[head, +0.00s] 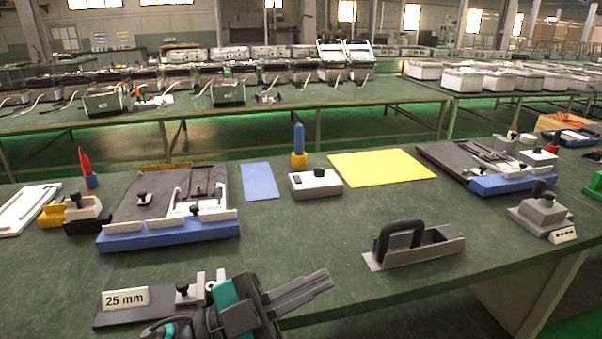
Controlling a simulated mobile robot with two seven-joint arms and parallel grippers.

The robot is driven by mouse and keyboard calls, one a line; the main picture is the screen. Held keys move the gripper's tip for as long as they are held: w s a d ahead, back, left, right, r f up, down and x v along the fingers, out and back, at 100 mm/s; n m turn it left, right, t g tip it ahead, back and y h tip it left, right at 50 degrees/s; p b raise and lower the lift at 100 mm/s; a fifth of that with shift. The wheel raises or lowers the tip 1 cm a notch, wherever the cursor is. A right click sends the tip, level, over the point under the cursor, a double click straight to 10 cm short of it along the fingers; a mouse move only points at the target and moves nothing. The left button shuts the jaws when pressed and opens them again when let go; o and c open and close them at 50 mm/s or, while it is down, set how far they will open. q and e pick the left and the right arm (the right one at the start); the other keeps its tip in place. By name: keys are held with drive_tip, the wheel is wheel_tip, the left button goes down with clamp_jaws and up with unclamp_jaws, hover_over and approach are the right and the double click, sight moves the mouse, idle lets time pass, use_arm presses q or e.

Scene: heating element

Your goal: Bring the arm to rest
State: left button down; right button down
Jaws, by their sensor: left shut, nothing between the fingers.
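My right gripper is not in view.
The green table (300,235) holds a blue-edged fixture (168,235), a grey box with a black handle (415,248), a grey box with a knob (316,184), a yellow sheet (382,167) and a blue sheet (260,181). The table's middle front is clear.

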use_arm(q)
drive_tip(key=w+a+f+n+t+y, duration=0.2)
drive_tip(key=a+f+n+t+y, duration=0.35)
drive_tip(key=f+n+y, duration=0.2)
drive_tip(key=w+a+f+n+t+y, duration=0.2)
drive_tip(key=a+f+n+t+y, duration=0.2)
drive_tip(key=a+f+n+y, duration=0.35)
drive_tip(key=s+a+f+n+g+y, duration=0.2)
drive_tip(key=s+f, duration=0.3)
drive_tip(key=f, duration=0.3)
drive_tip(key=s+a+f+n+g+y, duration=0.2)
drive_tip(key=s+f, duration=0.3)
drive_tip(key=f, duration=0.3)
drive_tip(key=shift+s+a+f+g, duration=0.25)
drive_tip(key=shift+a+g, duration=0.3)
drive_tip(key=shift+a, duration=0.3)
drive_tip(key=shift+w, duration=0.1)
